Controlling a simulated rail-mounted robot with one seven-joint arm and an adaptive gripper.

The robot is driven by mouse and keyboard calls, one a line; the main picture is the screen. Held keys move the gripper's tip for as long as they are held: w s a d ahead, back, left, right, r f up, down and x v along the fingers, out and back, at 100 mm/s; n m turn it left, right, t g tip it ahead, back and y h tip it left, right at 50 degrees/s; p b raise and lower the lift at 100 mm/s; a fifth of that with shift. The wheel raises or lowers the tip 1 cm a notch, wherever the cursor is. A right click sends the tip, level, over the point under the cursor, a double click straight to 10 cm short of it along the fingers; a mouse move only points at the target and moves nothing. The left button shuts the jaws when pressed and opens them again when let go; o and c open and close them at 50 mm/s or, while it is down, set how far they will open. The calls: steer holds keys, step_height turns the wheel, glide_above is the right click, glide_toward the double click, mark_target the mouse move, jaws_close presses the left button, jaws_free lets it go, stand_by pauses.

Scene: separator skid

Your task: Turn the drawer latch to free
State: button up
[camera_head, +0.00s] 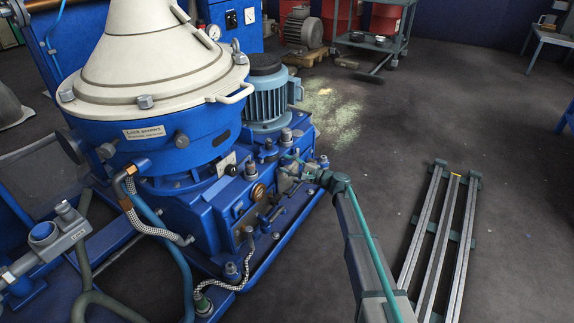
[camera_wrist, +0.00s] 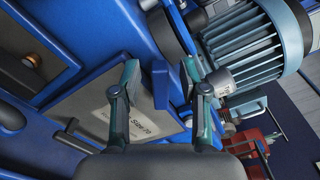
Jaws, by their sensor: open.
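In the wrist view my gripper (camera_wrist: 161,72) is open, with one teal-tipped finger on each side of a raised blue tab (camera_wrist: 161,86). The tab looks like the drawer latch, though I cannot tell for sure. I see no clear contact between fingers and tab. A grey plate (camera_wrist: 148,127) with lettering that seems to read "Size 70" lies beside it, partly behind the left finger. In the head view my gripper (camera_head: 287,172) is at the right side of the blue skid (camera_head: 220,222); the latch cannot be made out there.
A finned blue motor (camera_head: 268,98) stands close by and also fills the upper right of the wrist view (camera_wrist: 250,45). The cream-topped separator (camera_head: 150,50) is to the left. Long metal rails (camera_head: 437,235) lie on the floor at right. Open floor lies between.

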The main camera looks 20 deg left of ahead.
steer(key=s+d, duration=0.2)
steer(key=d, duration=0.9)
steer(key=shift+d, duration=0.15)
steer(key=shift+r, duration=0.1)
